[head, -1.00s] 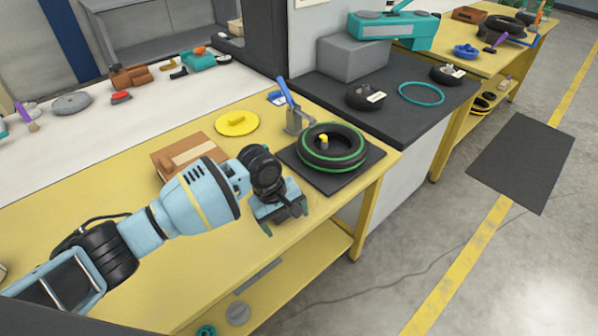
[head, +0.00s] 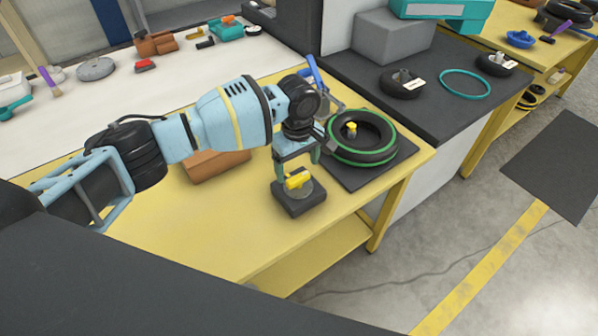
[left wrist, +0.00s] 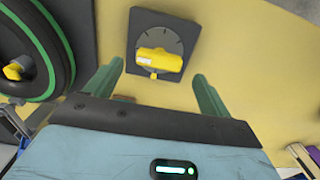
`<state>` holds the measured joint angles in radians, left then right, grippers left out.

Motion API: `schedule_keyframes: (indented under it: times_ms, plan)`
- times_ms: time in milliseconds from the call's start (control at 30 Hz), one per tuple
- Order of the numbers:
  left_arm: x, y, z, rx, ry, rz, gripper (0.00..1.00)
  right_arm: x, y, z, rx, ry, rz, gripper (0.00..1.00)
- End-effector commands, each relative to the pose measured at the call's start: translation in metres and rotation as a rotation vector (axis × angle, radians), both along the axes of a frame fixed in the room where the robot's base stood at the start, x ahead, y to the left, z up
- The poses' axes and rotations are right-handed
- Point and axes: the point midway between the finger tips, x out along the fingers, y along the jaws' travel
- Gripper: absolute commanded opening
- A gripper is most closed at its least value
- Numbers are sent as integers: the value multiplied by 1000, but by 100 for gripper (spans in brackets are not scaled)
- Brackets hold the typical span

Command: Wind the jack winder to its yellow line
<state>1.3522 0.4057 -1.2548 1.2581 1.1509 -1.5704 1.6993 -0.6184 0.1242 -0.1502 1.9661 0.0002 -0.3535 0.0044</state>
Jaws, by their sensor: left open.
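The jack winder (head: 299,197) is a dark square base with a grey round dial and a yellow bar knob (head: 298,179), on the yellow table near its front edge. In the left wrist view the knob (left wrist: 159,60) lies roughly crosswise over the dial, which has dark tick marks. A small yellow mark shows just below the knob; I cannot tell whether it is the line or part of the knob. My left gripper (head: 299,160) is open above the winder, its green fingers on either side of the knob, apart from it. My right gripper is out of view.
A green-striped tyre (head: 362,138) lies on a dark mat (head: 352,177) right of the winder. A blue-handled tool (head: 314,75) stands behind my wrist. A brown box (head: 215,165) is partly hidden under my arm. The table front left of the winder is clear.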

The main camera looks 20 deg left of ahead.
Motion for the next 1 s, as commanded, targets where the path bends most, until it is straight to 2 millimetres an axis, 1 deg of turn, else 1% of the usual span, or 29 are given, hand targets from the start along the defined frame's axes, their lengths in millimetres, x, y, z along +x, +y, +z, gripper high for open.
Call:
schedule_keyframes:
  times_ms: [33, 100, 233, 400, 600, 633, 900, 967, 1000]
  plan:
    - [-1, 0, -10, -1, 4, 0, 82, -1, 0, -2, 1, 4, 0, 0]
    - [-1, 0, -19, 1, 4, -1, 82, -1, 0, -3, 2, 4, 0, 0]
    - [-1, 0, -31, 0, 3, -1, 82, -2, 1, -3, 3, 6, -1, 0]
    - [0, -1, -36, -2, -1, -1, 82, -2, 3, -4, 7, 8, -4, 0]
    - [0, -1, -36, -1, -2, -2, 82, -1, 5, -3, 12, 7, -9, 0]
    - [0, -1, -36, -1, -2, -2, 80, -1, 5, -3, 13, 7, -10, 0]
    - [0, -1, -36, -1, -2, -1, 45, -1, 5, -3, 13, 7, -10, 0]
    - [0, -1, -36, -1, -2, -1, 37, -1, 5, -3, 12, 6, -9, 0]
    - [0, -1, -36, -1, -2, -2, 37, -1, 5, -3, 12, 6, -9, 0]
